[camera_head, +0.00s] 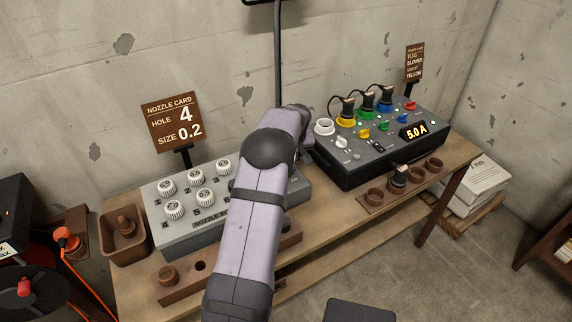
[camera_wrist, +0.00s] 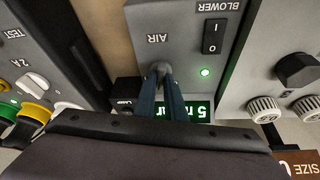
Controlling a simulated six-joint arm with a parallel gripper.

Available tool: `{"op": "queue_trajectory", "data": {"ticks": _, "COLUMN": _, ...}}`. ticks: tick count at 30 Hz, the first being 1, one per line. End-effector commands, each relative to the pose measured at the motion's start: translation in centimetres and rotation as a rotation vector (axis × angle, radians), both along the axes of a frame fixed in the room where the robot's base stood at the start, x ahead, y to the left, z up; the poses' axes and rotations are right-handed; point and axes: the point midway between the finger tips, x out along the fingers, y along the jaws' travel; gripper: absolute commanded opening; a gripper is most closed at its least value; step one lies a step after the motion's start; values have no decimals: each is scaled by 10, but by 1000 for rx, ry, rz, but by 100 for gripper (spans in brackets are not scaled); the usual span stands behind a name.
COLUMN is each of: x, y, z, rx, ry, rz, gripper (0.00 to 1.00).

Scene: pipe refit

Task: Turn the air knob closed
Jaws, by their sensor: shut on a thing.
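In the wrist view the air knob (camera_wrist: 157,68) is a small grey knob beside the word AIR on a grey panel (camera_wrist: 180,30). My gripper (camera_wrist: 160,78) is shut on it, its two dark blue fingers on either side. A green display (camera_wrist: 197,110) sits partly behind the fingers; its reading is only partly visible. In the head view my arm covers most of this unit, and the knob and gripper are hidden.
A blower switch (camera_wrist: 212,37) and a lit green lamp (camera_wrist: 205,72) sit close to the knob. The nozzle box (camera_head: 170,228) stands left of my arm, the power box (camera_head: 365,165) right. Brown holders (camera_head: 375,197) line the bench front.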

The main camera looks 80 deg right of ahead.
Motion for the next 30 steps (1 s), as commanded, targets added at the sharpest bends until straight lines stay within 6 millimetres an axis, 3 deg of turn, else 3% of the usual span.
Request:
{"op": "queue_trajectory", "data": {"ticks": 12, "x": -2, "y": -1, "z": -1, "rx": -1, "ry": 1, "rz": 217, "gripper": 0}}
{"op": "queue_trajectory", "data": {"ticks": 29, "x": -2, "y": -1, "z": 0, "rx": 0, "ry": 4, "rz": 251, "gripper": 0}}
{"op": "queue_trajectory", "data": {"ticks": 30, "x": -2, "y": -1, "z": 0, "rx": 0, "ry": 4, "rz": 251, "gripper": 17}}
